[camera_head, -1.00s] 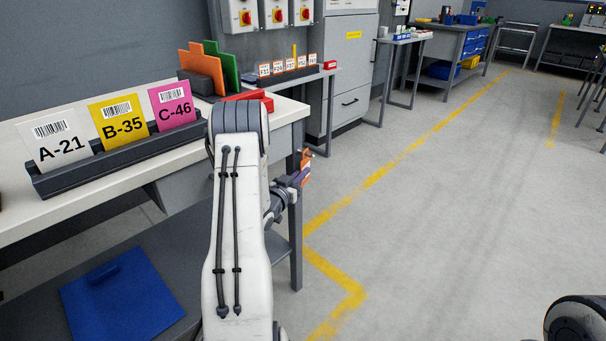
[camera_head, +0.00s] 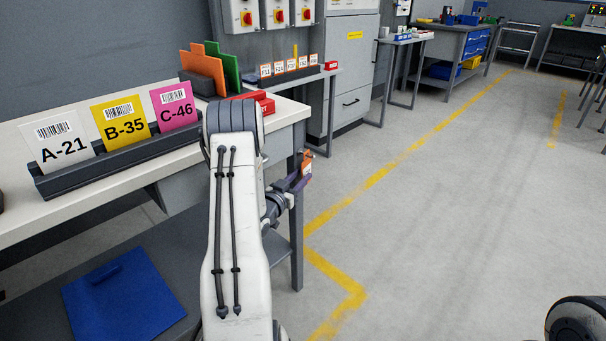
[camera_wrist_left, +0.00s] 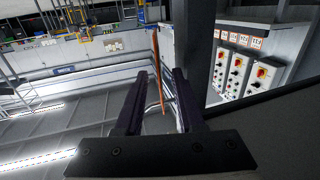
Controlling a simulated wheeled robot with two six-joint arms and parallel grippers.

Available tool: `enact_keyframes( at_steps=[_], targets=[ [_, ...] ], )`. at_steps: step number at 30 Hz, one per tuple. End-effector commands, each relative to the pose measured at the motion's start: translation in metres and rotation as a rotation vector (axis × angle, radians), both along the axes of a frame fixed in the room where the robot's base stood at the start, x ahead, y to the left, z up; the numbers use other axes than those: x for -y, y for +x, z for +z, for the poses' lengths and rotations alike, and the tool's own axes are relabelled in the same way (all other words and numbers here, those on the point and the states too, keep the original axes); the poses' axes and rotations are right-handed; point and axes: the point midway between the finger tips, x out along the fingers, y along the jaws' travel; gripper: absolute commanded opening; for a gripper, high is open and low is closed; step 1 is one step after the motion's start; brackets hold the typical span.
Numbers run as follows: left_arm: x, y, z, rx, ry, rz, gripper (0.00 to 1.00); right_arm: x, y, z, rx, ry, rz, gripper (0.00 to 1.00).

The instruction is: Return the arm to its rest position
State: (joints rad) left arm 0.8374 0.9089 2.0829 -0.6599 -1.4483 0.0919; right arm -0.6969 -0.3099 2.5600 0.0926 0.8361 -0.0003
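My left arm comes up from the bottom of the head view, bent at its grey elbow in front of the workbench. My left gripper (camera_head: 300,180) is beyond it, beside the bench's front leg, partly hidden by the arm. It holds a thin orange card (camera_head: 306,163) with a pale label, in the air off the bench. In the left wrist view the card (camera_wrist_left: 159,72) stands edge-on between the two dark fingers (camera_wrist_left: 158,95); the exact contact is hard to see. My right gripper is not in view.
The workbench (camera_head: 60,218) carries a dark rack (camera_head: 120,158) with A-21, B-35 and C-46 cards, plus red blocks (camera_head: 262,103). A blue folder (camera_head: 125,300) lies on its lower shelf. Open floor (camera_head: 450,220) with yellow lines is to the right.

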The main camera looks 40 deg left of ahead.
Motion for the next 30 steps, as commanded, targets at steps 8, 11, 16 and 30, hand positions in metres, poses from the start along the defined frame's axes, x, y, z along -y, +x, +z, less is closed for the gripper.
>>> enact_keyframes(
  at_steps=[8,11,16,30],
  targets=[
    [0.01,-0.056,0.001,-0.002,-0.003,0.004,0.38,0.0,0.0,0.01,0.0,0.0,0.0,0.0],
    [0.012,-0.07,0.001,-0.002,-0.002,0.003,0.38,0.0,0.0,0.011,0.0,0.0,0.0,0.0],
    [0.015,-0.081,0.001,0.0,-0.001,0.001,0.38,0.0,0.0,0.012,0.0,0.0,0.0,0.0],
    [0.073,-0.031,0.002,-0.201,0.052,-0.106,0.38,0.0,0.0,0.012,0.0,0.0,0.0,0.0]
  ],
)
